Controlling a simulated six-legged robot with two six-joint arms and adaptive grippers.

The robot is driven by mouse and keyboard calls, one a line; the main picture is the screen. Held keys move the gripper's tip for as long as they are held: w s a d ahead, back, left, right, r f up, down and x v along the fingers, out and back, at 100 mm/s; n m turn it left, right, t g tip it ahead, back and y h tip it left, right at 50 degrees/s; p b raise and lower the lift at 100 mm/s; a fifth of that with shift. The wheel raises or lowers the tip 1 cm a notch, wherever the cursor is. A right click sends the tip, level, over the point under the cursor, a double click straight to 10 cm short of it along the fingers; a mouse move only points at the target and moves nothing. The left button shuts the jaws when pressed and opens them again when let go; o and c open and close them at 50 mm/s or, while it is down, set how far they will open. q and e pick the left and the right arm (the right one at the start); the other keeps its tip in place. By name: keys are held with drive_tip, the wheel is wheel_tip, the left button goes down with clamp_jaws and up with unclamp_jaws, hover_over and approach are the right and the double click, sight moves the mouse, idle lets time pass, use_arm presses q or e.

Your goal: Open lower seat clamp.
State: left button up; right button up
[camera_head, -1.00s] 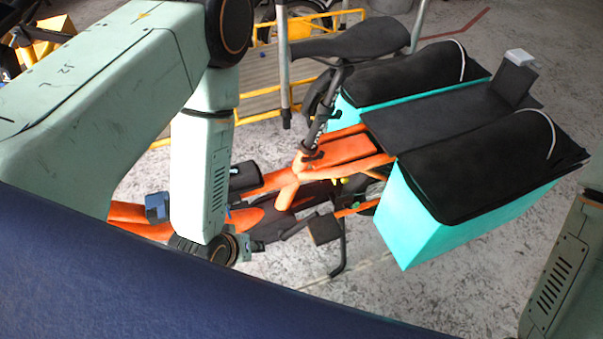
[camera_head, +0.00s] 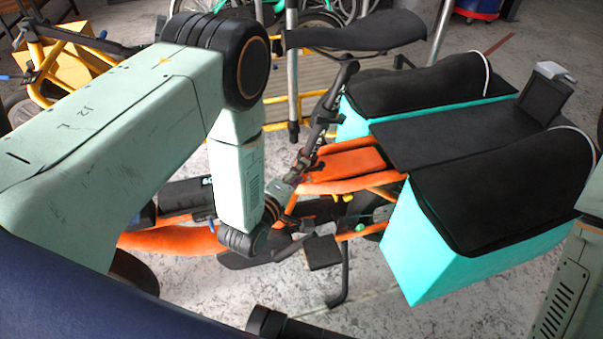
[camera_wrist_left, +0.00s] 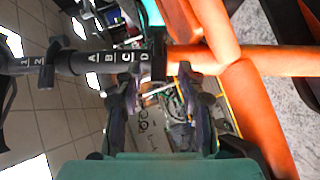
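The seat post (camera_head: 325,112) of the orange bike (camera_head: 345,165) is black and tilted, with a black saddle (camera_head: 358,36) on top. In the left wrist view, the post (camera_wrist_left: 100,60) lies sideways, lettered A to D, and enters the orange frame (camera_wrist_left: 255,85). The lower seat clamp (camera_wrist_left: 158,62) is at that joint; its lever is hard to make out. The upper clamp (camera_wrist_left: 48,72) is farther left. My left gripper (camera_wrist_left: 160,88) is open, its fingers apart and empty, just short of the lower clamp. In the head view, the left gripper (camera_head: 308,158) is beside the post's base. My right gripper is out of view.
Turquoise panniers with black covers (camera_head: 510,190) and a black rear deck (camera_head: 450,135) are right of the post. A pedal (camera_head: 322,252) is below. A yellow-framed cargo bike (camera_head: 75,62) stands behind. Bare concrete floor (camera_head: 400,318) shows in front.

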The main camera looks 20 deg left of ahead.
use_arm(q)
drive_tip(key=shift+x, duration=0.85)
drive_tip(key=shift+d+r, duration=0.1)
drive_tip(key=shift+d, duration=0.05)
drive_tip(key=c, duration=0.3)
clamp_jaws()
